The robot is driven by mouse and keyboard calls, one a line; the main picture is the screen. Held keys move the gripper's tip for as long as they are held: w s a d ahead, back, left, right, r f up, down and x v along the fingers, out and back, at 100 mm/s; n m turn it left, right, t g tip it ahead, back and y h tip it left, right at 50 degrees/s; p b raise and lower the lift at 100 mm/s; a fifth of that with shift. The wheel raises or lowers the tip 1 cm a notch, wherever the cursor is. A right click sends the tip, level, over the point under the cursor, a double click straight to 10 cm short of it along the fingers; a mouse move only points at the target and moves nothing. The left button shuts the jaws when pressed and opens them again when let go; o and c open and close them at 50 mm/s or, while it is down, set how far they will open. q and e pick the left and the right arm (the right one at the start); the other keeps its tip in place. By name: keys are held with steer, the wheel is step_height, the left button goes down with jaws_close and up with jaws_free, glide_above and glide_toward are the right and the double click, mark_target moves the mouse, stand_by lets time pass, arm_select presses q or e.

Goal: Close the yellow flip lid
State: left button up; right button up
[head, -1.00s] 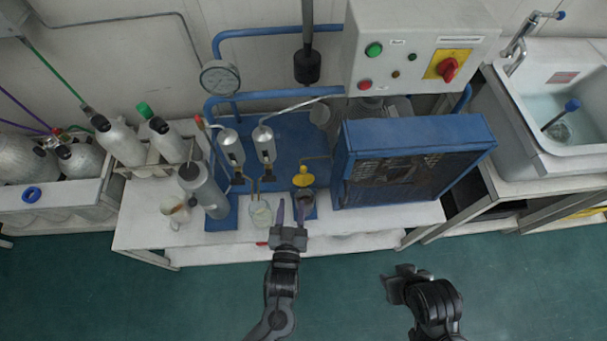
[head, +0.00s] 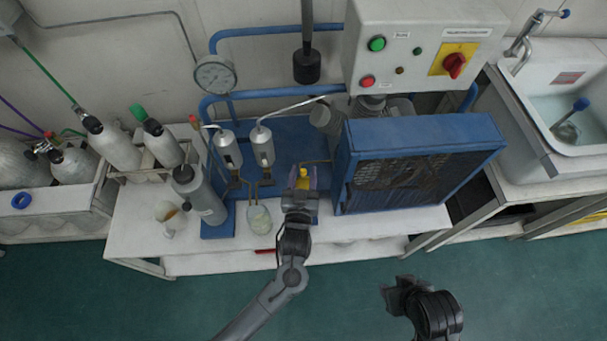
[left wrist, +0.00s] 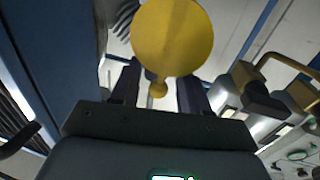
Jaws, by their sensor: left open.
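The yellow flip lid (head: 303,180) shows at the front of the blue rig, just left of the blue caged unit. In the left wrist view the lid is a round yellow disc (left wrist: 172,36) with a small knob at its lower edge. My left gripper (head: 303,176) is open, its fingers on either side of the yellow in the head view. I cannot tell whether they touch it. The cup below the lid is hidden behind my gripper. My right gripper (head: 396,290) hangs over the floor, away from the bench; its jaws are unclear.
A glass beaker (head: 259,219) stands just left of my left gripper. The blue caged unit (head: 425,131) is close on the right. A grey bottle (head: 200,195) and a jug (head: 170,217) stand further left on the white bench. The floor in front is clear.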

arm_select(q)
steer(key=shift+w, duration=0.25)
jaws_close()
steer(key=shift+s+a, duration=0.1)
stand_by(0.3)
